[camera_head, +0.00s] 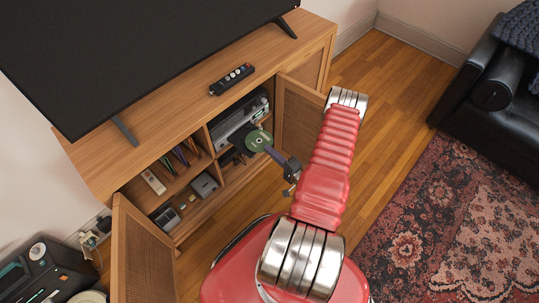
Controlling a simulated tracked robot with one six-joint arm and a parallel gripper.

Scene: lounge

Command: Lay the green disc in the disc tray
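The green disc (257,139) is in front of the cabinet's upper right compartment, its centre hole visible. My gripper (271,153) reaches in from the right, with its fingers at the disc's near right edge. It appears shut on that edge, holding the disc out in front of the shelf. A silver player (233,122) sits in that compartment, behind and left of the disc. The disc tray cannot be made out clearly; the disc covers part of the player's front. I cannot tell whether the disc touches a tray.
Both cabinet doors stand open, the left one (143,262) and the right one (299,118) beside my arm. A remote (232,79) and a television (140,50) are on the cabinet top. Other shelves hold a grey box (205,185) and a white device (153,182).

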